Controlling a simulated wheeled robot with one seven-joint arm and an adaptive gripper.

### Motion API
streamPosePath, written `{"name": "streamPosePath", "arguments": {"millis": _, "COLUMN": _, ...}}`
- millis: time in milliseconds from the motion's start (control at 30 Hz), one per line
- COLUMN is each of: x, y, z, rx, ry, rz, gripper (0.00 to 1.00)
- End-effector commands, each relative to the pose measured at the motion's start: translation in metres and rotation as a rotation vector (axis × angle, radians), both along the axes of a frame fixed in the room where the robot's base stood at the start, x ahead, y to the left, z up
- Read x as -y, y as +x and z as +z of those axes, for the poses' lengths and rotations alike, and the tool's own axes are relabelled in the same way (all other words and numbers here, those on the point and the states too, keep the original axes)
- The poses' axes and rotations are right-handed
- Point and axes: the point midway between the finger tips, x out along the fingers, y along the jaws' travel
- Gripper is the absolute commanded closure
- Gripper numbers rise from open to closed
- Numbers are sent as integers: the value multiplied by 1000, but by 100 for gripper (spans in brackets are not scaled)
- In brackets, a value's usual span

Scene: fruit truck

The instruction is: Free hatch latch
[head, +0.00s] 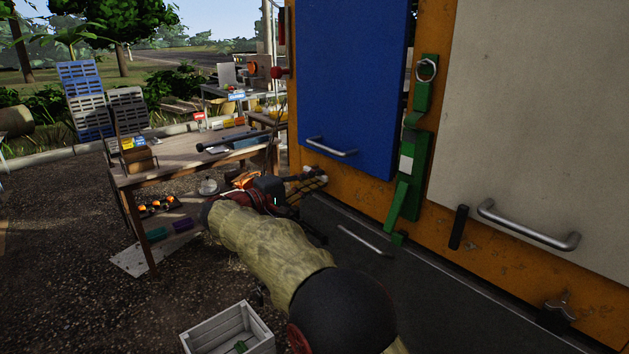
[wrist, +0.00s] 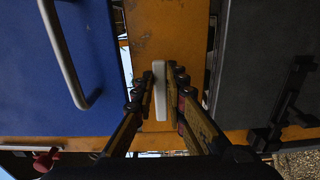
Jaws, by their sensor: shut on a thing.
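A blue hatch panel (head: 352,75) with a metal bar handle (head: 331,148) is set in the orange truck side. The panel also fills the left of the wrist view (wrist: 55,65). A small pale latch bar (wrist: 160,97) stands on the orange strip between the blue panel and a dark panel. My gripper (wrist: 163,78) has a finger on each side of this bar and is shut on it. In the head view my gripper (head: 316,181) is at the orange strip below the blue panel, and the latch bar is mostly hidden there.
A green strap (head: 412,170) hangs right of the blue panel. A beige panel (head: 545,110) with a handle is further right. A dark panel (head: 450,305) lies below. A wooden table (head: 185,160) stands left, and a white crate (head: 225,325) is on the ground.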

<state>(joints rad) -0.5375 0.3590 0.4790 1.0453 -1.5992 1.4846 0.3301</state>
Motion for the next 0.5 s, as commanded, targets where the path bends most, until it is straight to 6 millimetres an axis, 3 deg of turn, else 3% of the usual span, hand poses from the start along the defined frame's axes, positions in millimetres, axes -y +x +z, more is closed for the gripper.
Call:
{"name": "streamPosePath", "arguments": {"millis": 333, "x": 0, "y": 0, "z": -1, "rx": -1, "ry": 0, "rz": 0, "gripper": 68}}
{"name": "streamPosePath", "arguments": {"millis": 500, "x": 0, "y": 0, "z": -1, "rx": -1, "ry": 0, "rz": 0, "gripper": 68}}
